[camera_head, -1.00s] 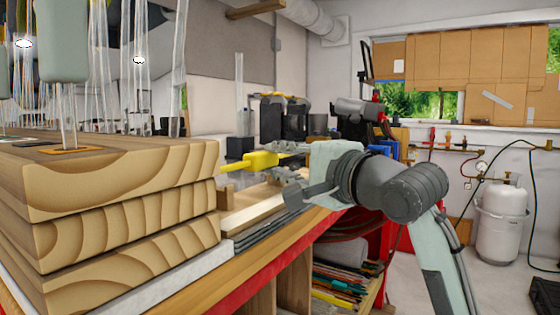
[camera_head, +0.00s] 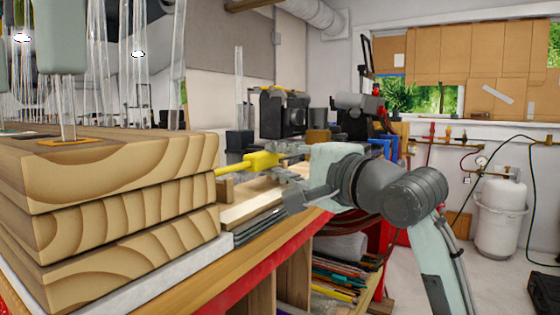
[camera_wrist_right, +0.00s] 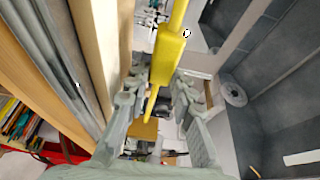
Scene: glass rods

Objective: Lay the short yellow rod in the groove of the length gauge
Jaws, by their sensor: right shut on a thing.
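The short yellow rod (camera_head: 262,160) has a thick middle and thin ends. My right gripper (camera_head: 285,165) is shut on it and holds it above the bench, with one thin end pointing left towards the wooden blocks. In the right wrist view the rod (camera_wrist_right: 168,52) runs between the fingers of my right gripper (camera_wrist_right: 157,95). A long pale wooden piece with a small end block, apparently the length gauge (camera_head: 250,202), lies below the rod. In the wrist view a wooden strip (camera_wrist_right: 93,50) runs beside the rod. The groove cannot be made out. My left gripper is not in view.
A tall stack of wooden blocks (camera_head: 120,215) fills the left and hides part of the bench beyond it. Clear glass rods (camera_head: 140,90) stand upright above it. Grey flat strips (camera_head: 262,226) lie along the bench front. A glass tube (camera_head: 239,95) stands in a dark base behind.

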